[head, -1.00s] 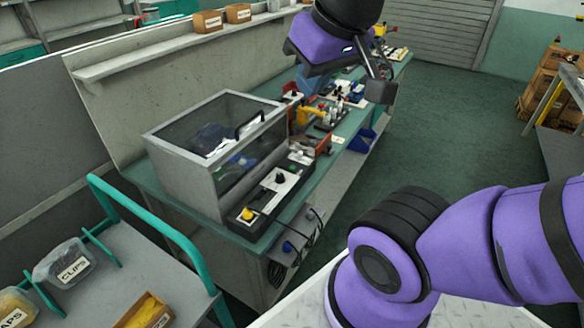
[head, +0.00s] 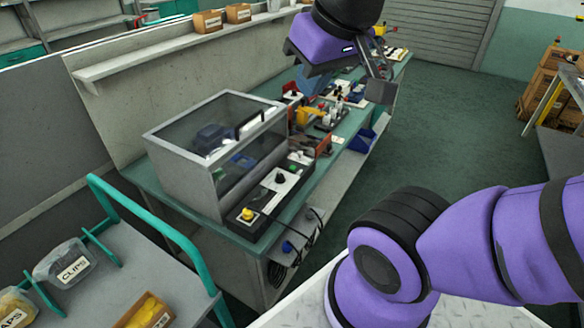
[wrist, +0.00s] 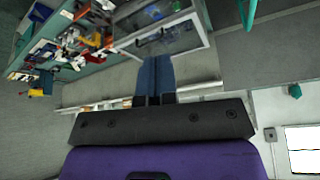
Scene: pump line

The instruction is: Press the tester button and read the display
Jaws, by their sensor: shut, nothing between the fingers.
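The tester appears to be the grey-framed box with clear panels (head: 187,170) on the green bench. A dark control strip (head: 262,203) runs along its front, with a yellow button (head: 248,214) at the near end and a black knob (head: 280,178) farther along. I cannot make out a display or reading on it. My gripper (head: 380,90) is up in the air above the far part of the bench, apart from the box and the button. In the wrist view its two blue fingers (wrist: 155,75) are together and empty, with the clear-sided box (wrist: 168,38) beyond them.
Tools and parts (head: 330,112) crowd the bench beyond the box. A teal-railed cart (head: 150,262) with labelled bins stands at the near left. Cables (head: 312,235) hang at the bench front. Open floor (head: 440,140) lies to the right. A bright screen-like panel (wrist: 303,150) shows in the wrist view.

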